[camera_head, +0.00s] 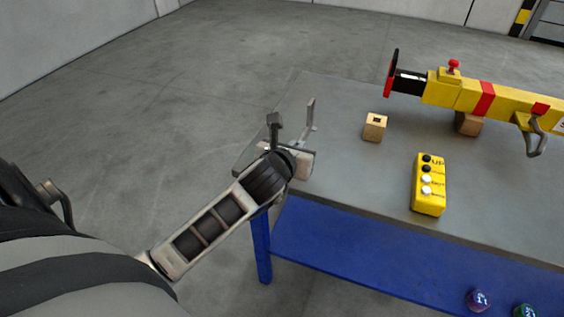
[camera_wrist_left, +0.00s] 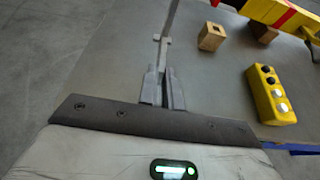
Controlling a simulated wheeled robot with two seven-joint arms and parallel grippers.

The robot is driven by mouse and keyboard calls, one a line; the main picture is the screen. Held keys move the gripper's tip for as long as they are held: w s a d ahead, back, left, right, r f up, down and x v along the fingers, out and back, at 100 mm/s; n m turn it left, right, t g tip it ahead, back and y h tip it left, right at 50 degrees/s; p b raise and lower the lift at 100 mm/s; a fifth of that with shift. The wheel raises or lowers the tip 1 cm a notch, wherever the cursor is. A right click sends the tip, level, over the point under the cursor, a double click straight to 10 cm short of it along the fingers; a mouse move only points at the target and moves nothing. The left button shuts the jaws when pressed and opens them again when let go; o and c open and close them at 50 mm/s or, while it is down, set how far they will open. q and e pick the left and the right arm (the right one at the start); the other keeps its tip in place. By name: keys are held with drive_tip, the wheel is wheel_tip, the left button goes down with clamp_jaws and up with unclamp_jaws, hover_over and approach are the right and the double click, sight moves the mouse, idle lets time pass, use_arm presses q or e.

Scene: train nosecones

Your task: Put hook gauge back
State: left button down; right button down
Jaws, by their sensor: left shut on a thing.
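My left gripper (camera_head: 300,148) is over the left end of the grey table (camera_head: 330,92). In the left wrist view its fingers (camera_wrist_left: 162,88) are shut on the hook gauge (camera_wrist_left: 165,50), a thin grey metal piece with a short crossbar that points away from the fingers. In the head view the gauge (camera_head: 311,112) sticks up past the gripper, partly hidden by it. A wooden block (camera_head: 375,127) with a dark square hole in its top stands to the right of the gripper; it also shows in the left wrist view (camera_wrist_left: 211,38). My right gripper is out of view.
A yellow control box (camera_head: 428,185) with black and white buttons lies right of the gripper. A yellow tool with red bands (camera_head: 470,95) rests behind it on another wooden block (camera_head: 468,124). A blue lower shelf (camera_head: 350,245) holds purple and green items.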

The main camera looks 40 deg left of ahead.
use_arm(q)
drive_tip(key=a+f, duration=0.2)
drive_tip(key=f, duration=0.1)
drive_tip(key=a+f, duration=0.2)
drive_tip(key=shift+w+f+b, duration=0.15)
drive_tip(key=shift+w+b, duration=0.15)
drive_tip(key=shift+w, duration=0.05)
drive_tip(key=shift+a+f, duration=0.15)
drive_tip(key=shift+f, duration=0.75)
drive_tip(key=shift+a+f, duration=0.15)
drive_tip(key=shift+f, duration=0.75)
drive_tip(key=shift+f+b, duration=0.15)
drive_tip(key=shift+b, duration=0.15)
drive_tip(key=c, duration=1.6)
unclamp_jaws()
